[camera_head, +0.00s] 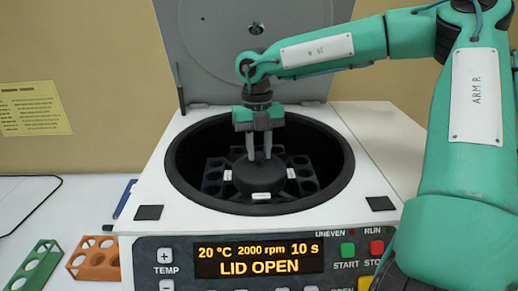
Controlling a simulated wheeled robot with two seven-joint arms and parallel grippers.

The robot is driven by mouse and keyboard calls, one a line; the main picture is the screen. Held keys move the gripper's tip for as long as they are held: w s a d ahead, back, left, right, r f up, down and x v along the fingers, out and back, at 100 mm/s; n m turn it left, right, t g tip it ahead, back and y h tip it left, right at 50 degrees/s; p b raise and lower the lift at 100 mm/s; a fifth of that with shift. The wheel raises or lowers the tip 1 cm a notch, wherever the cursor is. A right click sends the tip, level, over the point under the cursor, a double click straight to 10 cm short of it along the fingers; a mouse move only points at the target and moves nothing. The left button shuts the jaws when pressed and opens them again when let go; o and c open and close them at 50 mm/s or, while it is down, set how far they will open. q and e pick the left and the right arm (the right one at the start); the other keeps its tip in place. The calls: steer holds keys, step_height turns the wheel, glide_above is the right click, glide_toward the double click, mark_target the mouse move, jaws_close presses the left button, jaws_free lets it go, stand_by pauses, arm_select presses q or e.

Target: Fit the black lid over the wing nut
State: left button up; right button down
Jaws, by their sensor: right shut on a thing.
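The black lid (258,178) is a round dark disc at the middle of the open centrifuge bowl (180,165), over the centre of the rotor. My right gripper (259,158) points straight down into the bowl and is shut on the top of the black lid. The wing nut is not visible; the lid hides the rotor's centre. I cannot tell whether the lid rests fully down or hangs slightly above. My left gripper is out of view.
Rotor buckets with round holes (303,178) surround the lid. The raised grey centrifuge lid (215,40) stands behind my arm. The front panel (258,261) reads LID OPEN. Green (38,265) and orange (95,258) racks sit on the table at left.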

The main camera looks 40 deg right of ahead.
steer(key=shift+b, duration=0.3)
stand_by(0.6)
stand_by(0.4)
steer(key=c, duration=0.6)
jaws_free()
steer(key=shift+r, duration=0.1)
steer(key=shift+r+p, duration=1.7)
steer(key=shift+r, duration=1.75)
jaws_close()
